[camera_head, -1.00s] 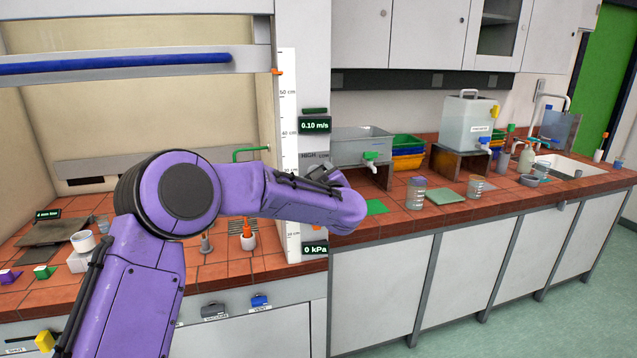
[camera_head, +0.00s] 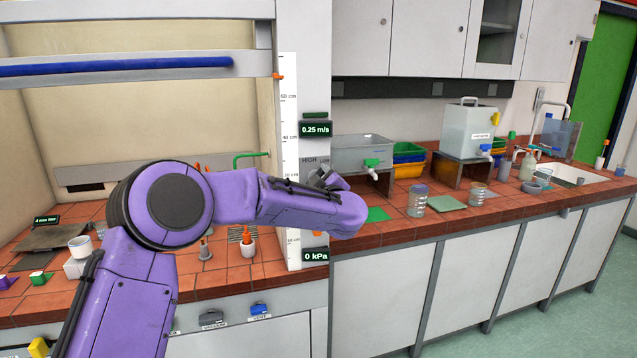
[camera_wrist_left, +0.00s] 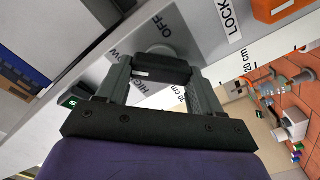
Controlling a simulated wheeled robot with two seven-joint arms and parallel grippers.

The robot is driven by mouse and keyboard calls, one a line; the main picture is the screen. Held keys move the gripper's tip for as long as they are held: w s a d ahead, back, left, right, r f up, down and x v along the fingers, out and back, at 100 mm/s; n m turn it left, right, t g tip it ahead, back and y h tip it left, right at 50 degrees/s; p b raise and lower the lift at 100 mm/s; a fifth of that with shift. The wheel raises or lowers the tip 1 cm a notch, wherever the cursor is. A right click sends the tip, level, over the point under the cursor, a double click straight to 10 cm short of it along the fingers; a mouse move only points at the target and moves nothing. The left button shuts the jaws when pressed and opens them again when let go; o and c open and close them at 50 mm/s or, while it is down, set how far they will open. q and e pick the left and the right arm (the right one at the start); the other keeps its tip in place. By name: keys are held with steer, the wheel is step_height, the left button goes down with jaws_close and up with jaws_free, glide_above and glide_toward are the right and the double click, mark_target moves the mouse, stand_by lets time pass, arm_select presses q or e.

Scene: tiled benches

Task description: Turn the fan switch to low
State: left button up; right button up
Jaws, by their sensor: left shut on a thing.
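The fan switch (camera_wrist_left: 162,68) is a dark handle on a round grey base, set in the grey post of the fume hood. In the left wrist view the labels OFF, HIGH and a partly hidden LOW stand around it. My left gripper (camera_wrist_left: 158,76) is shut on the handle, one finger on each side. Which label the handle points to cannot be told. In the head view my left gripper (camera_head: 325,179) is at the post, with the purple arm in front hiding most of the switch. The airflow display (camera_head: 315,129) above it reads 0.25 m/s. My right gripper is not in view.
A lower display (camera_head: 315,256) reads 0 kPa. An orange part (camera_wrist_left: 282,8) sits by a LOCK label near the gripper. The blue-barred sash (camera_head: 120,66) is raised. A grey tank (camera_head: 361,150), jars and a sink stand on the right bench.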

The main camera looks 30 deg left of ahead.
arm_select(q)
steer(key=o, duration=1.1)
steer(key=shift+c, duration=0.2)
steer(key=b+v, duration=0.3)
steer(key=v, duration=0.7)
steer(key=shift+s, duration=0.25)
steer(key=shift+d, duration=0.1)
